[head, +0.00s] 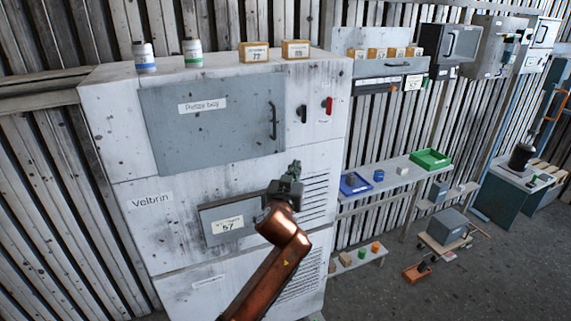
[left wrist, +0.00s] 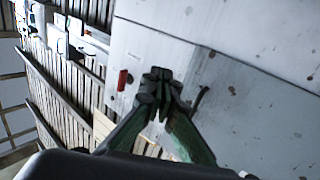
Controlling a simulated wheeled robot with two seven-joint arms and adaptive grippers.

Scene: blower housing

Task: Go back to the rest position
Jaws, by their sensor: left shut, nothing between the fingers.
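My left gripper (head: 294,168) is raised in front of the tall white blower housing (head: 150,235), near its right side in the head view. The gripper is shut with nothing between its fingers. It also shows in the left wrist view (left wrist: 160,76), its green fingers together at the tips. The housing has a grey door (head: 215,125) labelled "Plenty bay" or similar, with a dark handle, and that door looks closed. A smaller grey panel (head: 225,222) marked 57 is partly hidden by my arm. My right gripper is in neither view.
A red lever (head: 328,105) and a black one sit right of the door. Two jars and two small boxes stand on top of the housing. A shelf with a blue bin (head: 354,184) and a green bin (head: 430,158) stands to the right.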

